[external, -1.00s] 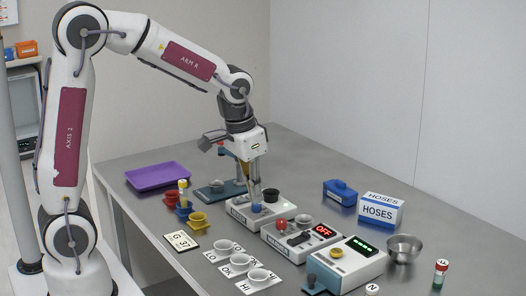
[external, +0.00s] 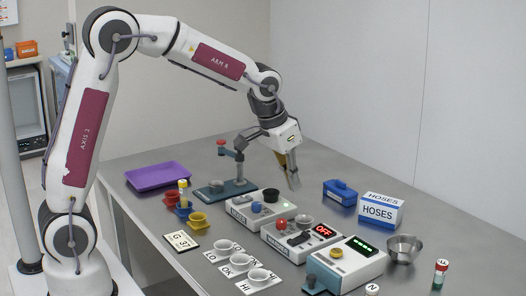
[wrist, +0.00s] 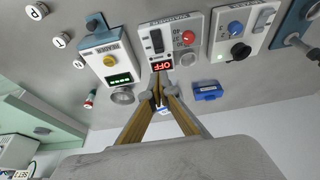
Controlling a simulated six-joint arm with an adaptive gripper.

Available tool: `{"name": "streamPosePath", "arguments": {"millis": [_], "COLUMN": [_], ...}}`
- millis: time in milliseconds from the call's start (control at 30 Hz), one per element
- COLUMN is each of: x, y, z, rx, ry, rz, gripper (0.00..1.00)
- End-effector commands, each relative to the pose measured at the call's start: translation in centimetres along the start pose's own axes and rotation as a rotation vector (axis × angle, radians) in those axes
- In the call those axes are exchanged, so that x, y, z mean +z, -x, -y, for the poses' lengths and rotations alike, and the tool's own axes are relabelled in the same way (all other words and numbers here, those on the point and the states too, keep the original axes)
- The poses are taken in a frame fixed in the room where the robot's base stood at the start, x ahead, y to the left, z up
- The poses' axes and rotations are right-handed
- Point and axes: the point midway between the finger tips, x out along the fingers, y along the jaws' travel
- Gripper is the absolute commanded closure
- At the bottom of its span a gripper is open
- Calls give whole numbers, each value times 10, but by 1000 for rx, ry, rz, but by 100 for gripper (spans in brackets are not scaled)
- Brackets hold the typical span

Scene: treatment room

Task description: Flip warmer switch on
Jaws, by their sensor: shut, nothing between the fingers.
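The warmer (external: 283,246) is the middle pale box in the row of devices. Its red display (external: 323,231) reads OFF. It has a black switch (external: 299,239), a red round part (external: 281,223) and a grey cup on top. The wrist view shows the warmer (wrist: 173,20) at the top centre, with the black switch (wrist: 157,41) and the OFF display (wrist: 161,66). My gripper (external: 294,185) is shut and empty, raised above the table behind the warmer and touching nothing. In the wrist view my fingertips (wrist: 158,92) come together just below the display.
A device with a blue knob (external: 257,207) stands left of the warmer. A reader with a green display (external: 362,246) stands to its right. A blue case (external: 340,192), a HOSES box (external: 379,210) and a metal bowl (external: 404,248) lie behind. Small white cups (external: 240,260) stand in front.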

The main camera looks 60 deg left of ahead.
Motion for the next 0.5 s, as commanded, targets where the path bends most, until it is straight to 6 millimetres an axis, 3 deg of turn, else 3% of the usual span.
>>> {"name": "streamPosePath", "arguments": {"millis": [267, 500], "x": [0, 1], "y": [-10, -34], "z": [0, 0], "rx": [0, -1], "ry": [0, 0], "rz": [1, 3], "gripper": [100, 100]}}
